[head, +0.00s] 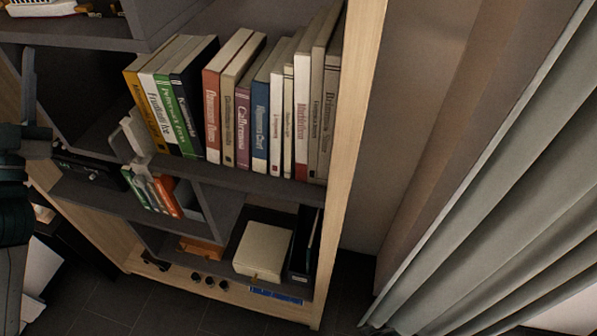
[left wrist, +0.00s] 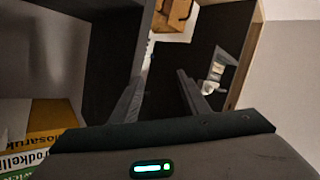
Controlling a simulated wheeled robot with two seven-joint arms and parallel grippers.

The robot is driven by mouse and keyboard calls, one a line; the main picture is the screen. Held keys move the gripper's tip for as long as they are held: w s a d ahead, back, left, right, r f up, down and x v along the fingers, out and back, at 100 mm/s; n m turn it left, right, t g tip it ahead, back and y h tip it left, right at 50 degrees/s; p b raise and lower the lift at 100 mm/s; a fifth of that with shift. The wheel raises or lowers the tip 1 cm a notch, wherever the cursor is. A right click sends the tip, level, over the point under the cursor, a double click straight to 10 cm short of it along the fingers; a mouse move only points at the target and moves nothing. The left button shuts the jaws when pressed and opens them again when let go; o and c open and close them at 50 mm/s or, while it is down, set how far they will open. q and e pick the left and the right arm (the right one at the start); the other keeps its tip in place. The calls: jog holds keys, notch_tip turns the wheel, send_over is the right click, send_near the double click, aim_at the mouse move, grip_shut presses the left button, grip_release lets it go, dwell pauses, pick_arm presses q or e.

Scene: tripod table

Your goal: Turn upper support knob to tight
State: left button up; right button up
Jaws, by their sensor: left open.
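I see no tripod and no support knob in either view. My left gripper (left wrist: 160,80) shows in the left wrist view with its two dark fingers spread apart and nothing between them. In the head view, a dark part of my left arm stands at the left edge, in front of the bookshelf's left side. My right gripper is in neither view.
A wooden-sided bookshelf (head: 352,130) holds a row of upright books (head: 262,115). A cream box (head: 263,250) sits on its low shelf. Grey curtains (head: 500,190) hang at the right. Dark floor (head: 100,305) shows below. Books (left wrist: 52,120) are close left in the wrist view.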

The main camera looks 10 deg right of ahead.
pick_arm(q)
jog(key=s+d+r+m+g+h, duration=0.25)
jog(key=r+m+g+h, duration=0.35)
jog(key=m, duration=0.4)
jog(key=s+d+r+m+g+h, duration=0.2)
jog(key=s+r+m+g+h, duration=0.15)
jog(key=r+m+h, duration=0.4)
jog(key=s+d+r+m+g+h, duration=0.2)
jog(key=s+r+m+g+h, duration=0.25)
jog(key=r+m, duration=0.55)
jog(key=s+a+r+t+y, duration=0.2)
jog(key=a+y, duration=0.4)
jog(key=s+a+r+t+y, duration=0.1)
jog(key=s+a+t+y, duration=0.1)
jog(key=a+y, duration=0.3)
jog(key=shift+a+r+t+y, duration=0.35)
jog(key=shift+a+t+y, duration=0.05)
jog(key=shift+a, duration=0.55)
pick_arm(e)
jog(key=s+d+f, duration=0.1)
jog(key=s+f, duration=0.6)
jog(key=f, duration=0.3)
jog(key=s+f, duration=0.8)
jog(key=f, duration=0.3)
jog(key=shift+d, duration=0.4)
pick_arm(q)
jog(key=shift+n, duration=0.25)
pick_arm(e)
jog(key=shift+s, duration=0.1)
